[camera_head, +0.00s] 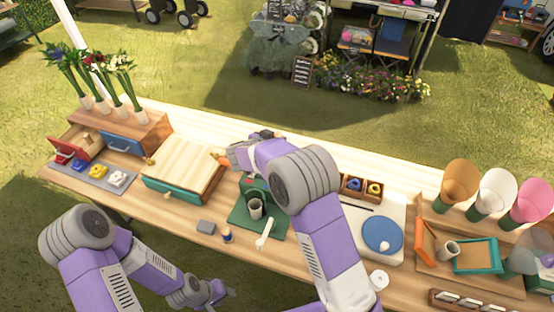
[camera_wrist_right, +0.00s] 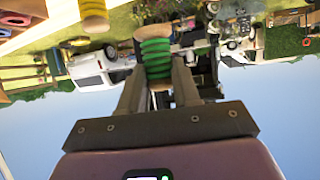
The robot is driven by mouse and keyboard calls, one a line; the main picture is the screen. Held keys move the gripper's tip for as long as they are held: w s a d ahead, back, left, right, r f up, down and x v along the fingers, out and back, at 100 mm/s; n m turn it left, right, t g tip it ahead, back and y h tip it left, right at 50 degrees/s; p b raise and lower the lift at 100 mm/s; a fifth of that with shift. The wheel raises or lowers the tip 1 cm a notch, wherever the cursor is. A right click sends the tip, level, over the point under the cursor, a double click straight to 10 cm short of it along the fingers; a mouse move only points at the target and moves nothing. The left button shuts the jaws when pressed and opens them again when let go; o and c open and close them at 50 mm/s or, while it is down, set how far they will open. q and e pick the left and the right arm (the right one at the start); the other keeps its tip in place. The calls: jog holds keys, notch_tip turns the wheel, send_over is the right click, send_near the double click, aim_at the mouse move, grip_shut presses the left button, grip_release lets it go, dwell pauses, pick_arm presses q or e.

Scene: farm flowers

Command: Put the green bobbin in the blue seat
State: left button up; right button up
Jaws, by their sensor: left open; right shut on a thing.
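The green bobbin (camera_wrist_right: 155,55), green thread between pale wooden ends, is between the fingers of my right gripper (camera_wrist_right: 157,68) in the right wrist view. That gripper is shut on it, held up off the table. In the head view my right forearm reaches over the table's middle; the bobbin is not clear there. A divided wooden box (camera_head: 362,194) holds a round blue piece (camera_head: 353,184) and a yellow one (camera_head: 375,187); I cannot tell whether the blue piece is the seat. My left gripper (camera_head: 218,293) is open and empty, low in front of the table.
A yellow bobbin (camera_wrist_right: 92,12) shows in the right wrist view. A green mat (camera_head: 243,219) with a cup, a wooden board (camera_head: 185,168), a blue disc (camera_head: 382,235) and tall cones (camera_head: 497,188) crowd the table. A small blue bobbin-like piece (camera_head: 227,235) stands near the front edge.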

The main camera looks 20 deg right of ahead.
notch_tip(320, 180, down, 8)
jog(key=shift+w+r+b, duration=0.1)
jog(key=shift+b, duration=0.7)
jog(key=o, duration=1)
jog(key=shift+r, duration=0.1)
jog(key=p+v, duration=0.1)
jog(key=v, duration=1.1)
jog(key=shift+d+p, duration=0.1)
jog(key=shift+p, duration=0.3)
